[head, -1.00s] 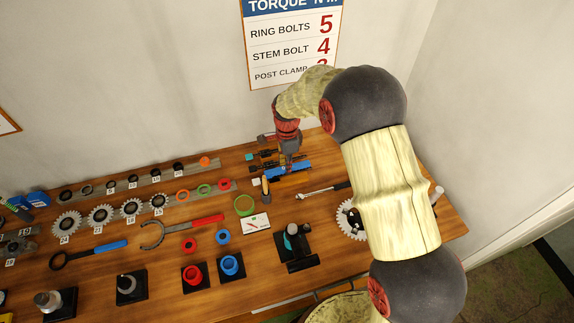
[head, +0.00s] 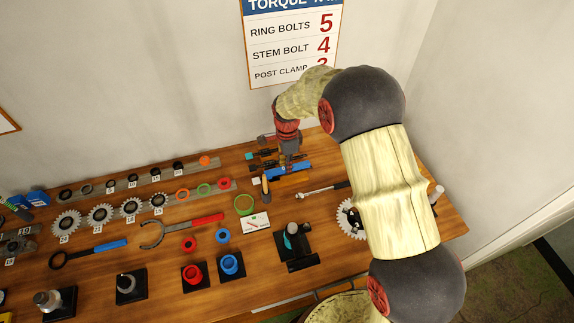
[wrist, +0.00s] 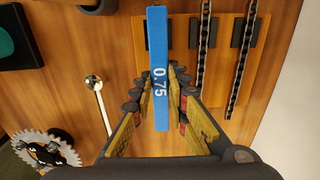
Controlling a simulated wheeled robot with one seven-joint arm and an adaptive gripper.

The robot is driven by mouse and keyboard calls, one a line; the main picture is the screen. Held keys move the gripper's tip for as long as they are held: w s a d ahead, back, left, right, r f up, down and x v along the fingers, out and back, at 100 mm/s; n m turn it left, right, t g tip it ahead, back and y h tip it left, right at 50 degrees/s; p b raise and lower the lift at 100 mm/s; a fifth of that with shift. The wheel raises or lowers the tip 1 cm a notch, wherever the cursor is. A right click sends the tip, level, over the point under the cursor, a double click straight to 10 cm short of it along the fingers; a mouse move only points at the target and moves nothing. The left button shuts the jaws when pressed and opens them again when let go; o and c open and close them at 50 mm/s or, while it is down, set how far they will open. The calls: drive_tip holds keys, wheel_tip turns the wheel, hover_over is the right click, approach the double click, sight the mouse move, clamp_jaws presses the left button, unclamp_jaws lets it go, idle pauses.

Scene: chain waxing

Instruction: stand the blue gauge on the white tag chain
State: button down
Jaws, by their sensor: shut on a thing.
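The blue gauge (wrist: 158,55), marked 0.75, is held between the fingers of my gripper (wrist: 160,95) in the wrist view. In the head view the gauge (head: 290,171) lies lengthwise along the front of the chain board, under my gripper (head: 289,155). A small white tag (head: 256,181) shows just left of the gauge. The chain by that tag is hidden under the gauge, with a dark pad beside it in the wrist view. I cannot tell whether the gauge touches this chain.
Two other chains, a nearer one (wrist: 203,40) and a farther one (wrist: 241,60), lie on the orange board (wrist: 222,65). A wrench (head: 318,190) and a toothed sprocket (head: 349,222) lie to the front right. A yellow-handled tool (head: 265,188) stands close to the white tag.

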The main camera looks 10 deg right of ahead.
drive_tip(key=c, duration=1.7)
unclamp_jaws()
drive_tip(key=shift+o, duration=0.2)
drive_tip(key=shift+r, duration=0.1)
wheel_tip(320, 180, up, 12)
